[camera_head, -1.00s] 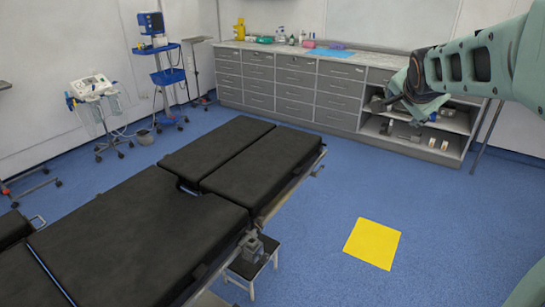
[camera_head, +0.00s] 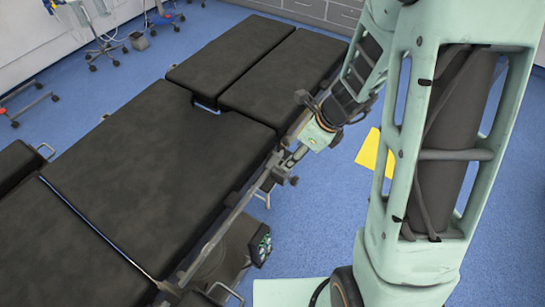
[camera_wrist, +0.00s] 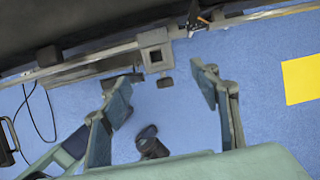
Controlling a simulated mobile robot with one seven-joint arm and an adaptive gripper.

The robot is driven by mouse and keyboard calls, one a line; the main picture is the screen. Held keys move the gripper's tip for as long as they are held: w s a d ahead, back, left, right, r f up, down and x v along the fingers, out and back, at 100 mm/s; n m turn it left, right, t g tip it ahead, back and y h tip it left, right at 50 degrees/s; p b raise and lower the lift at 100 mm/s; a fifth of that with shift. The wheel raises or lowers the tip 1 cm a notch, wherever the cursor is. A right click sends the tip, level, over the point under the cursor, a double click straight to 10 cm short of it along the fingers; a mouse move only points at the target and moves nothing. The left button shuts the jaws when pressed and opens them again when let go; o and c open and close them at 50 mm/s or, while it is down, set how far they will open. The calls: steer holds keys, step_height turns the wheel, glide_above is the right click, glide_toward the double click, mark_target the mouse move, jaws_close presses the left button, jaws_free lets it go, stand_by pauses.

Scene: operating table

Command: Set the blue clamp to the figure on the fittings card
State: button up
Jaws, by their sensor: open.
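A grey clamp block (camera_wrist: 155,52) with a square socket sits on the operating table's side rail (camera_wrist: 85,66) in the wrist view. I cannot make out blue on it. A small dark knob (camera_wrist: 165,83) shows just below it. My gripper (camera_wrist: 161,76) is open, its two fingers pointing toward the rail with this clamp ahead between them; nothing is visibly held. In the head view my gripper (camera_head: 293,160) is beside the table's right edge, partly overlapping the rail fittings. No fittings card or readable figure can be made out.
The black-padded operating table (camera_head: 150,150) fills the left. A yellow sheet (camera_head: 371,150) lies on the blue floor to the right, also in the wrist view (camera_wrist: 303,79). My arm covers much of the right side. Grey drawers (camera_head: 305,8) stand at the back.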

mark_target(278, 169)
steer(key=b+x, duration=0.2)
steer(key=x, duration=0.3)
steer(key=b+x, duration=0.2)
steer(key=x, duration=0.4)
steer(key=shift+s+a, duration=0.15)
steer(key=shift+s, duration=0.05)
jaws_close()
